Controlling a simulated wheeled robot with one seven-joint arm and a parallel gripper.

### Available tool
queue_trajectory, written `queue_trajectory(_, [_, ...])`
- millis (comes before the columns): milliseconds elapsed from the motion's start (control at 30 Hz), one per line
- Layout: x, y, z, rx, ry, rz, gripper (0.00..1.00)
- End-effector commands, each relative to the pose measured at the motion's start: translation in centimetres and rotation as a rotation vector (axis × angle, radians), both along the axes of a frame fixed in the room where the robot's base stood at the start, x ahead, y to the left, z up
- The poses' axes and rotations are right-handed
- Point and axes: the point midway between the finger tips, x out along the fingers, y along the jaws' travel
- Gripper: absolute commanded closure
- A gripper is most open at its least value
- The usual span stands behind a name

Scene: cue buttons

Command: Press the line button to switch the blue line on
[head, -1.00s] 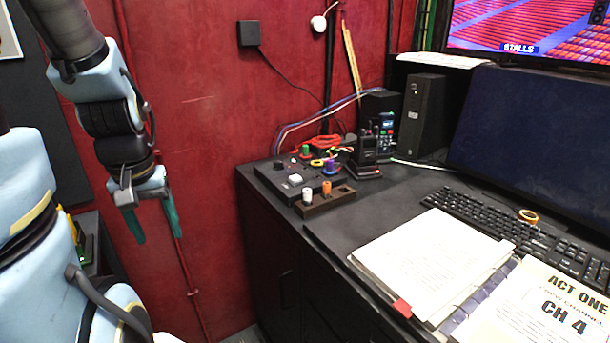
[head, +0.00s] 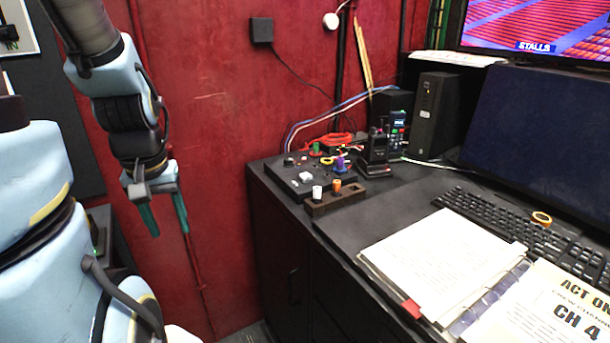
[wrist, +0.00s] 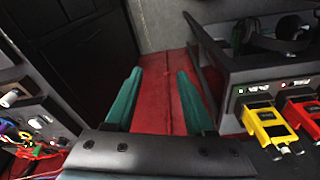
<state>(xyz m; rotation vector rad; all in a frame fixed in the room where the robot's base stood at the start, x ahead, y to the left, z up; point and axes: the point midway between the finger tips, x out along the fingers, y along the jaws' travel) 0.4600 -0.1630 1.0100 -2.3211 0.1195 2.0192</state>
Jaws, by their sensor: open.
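A dark control box (head: 285,181) lies on the near left corner of the black desk. My gripper (head: 167,224) is open and empty, with teal fingers pointing down. It hangs in front of the red wall, left of the desk and well apart from the box. In the wrist view, the open fingers (wrist: 160,88) show over a red surface, with part of a panel at the left edge.
A dark brown holder (head: 338,204) with white and orange pegs stands at the box's front. Cables, radios (head: 376,155), an open binder (head: 440,255) and a keyboard (head: 490,215) occupy the desk. Yellow (wrist: 268,125) and red devices sit in the wrist view's right. Space beside the desk is free.

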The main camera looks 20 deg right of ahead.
Motion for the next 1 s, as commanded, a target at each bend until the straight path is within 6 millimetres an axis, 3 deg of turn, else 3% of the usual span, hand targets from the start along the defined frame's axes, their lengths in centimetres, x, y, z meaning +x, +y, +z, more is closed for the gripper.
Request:
queue_trajectory(67, [0.0, 0.0, 0.0, 0.0, 0.0, 0.0, 0.56])
queue_trajectory(467, [0.0, 0.0, 0.0, 0.0, 0.0, 0.0, 1.0])
queue_trajectory(1000, [0.0, 0.0, 0.0, 0.0, 0.0, 0.0, 1.0])
